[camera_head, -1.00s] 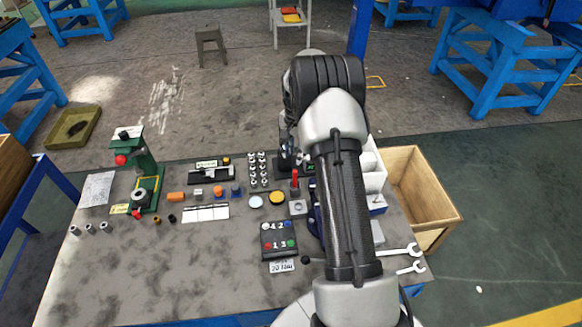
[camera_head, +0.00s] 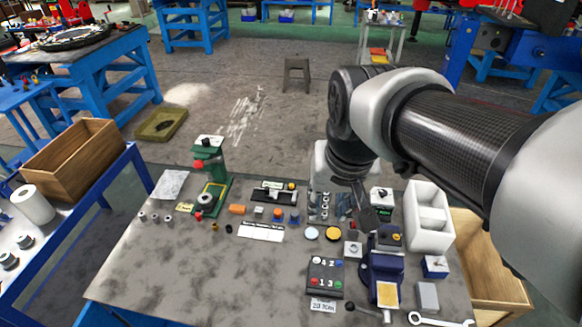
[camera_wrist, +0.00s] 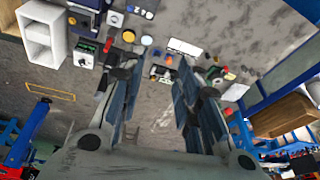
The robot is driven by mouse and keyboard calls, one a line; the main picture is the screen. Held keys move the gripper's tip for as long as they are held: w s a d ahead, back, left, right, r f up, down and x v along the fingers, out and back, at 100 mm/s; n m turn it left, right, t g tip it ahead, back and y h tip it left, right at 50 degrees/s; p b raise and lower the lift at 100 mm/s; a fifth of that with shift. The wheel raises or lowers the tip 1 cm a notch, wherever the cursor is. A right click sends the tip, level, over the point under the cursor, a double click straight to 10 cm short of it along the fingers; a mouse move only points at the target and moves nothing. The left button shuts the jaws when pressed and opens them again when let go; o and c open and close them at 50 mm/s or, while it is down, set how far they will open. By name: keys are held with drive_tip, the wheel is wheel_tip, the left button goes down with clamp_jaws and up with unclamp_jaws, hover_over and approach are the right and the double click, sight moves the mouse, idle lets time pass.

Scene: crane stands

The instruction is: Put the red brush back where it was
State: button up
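I cannot make out the red brush for sure. A small dark red piece (camera_head: 352,236) shows at the back of a grey block with a round hole (camera_head: 353,250), just below the gripper; it is too small to name. My arm hides part of the bench's right side.
A blue vise (camera_head: 382,268) and a white divided bin (camera_head: 428,215) stand on the right. A button panel (camera_head: 325,276) lies in front, a green press (camera_head: 210,170) at the back left. A wooden crate (camera_head: 490,260) is beyond the right edge. The front left bench top is clear.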

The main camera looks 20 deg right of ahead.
drive_tip(key=s+a+f+n+t, duration=0.1)
drive_tip(key=s+a+f+n, duration=0.1)
drive_tip(key=s, duration=0.8)
drive_tip(key=shift+a+n, duration=0.7)
drive_tip(key=shift+a, duration=0.1)
drive_tip(key=shift+s, duration=0.1)
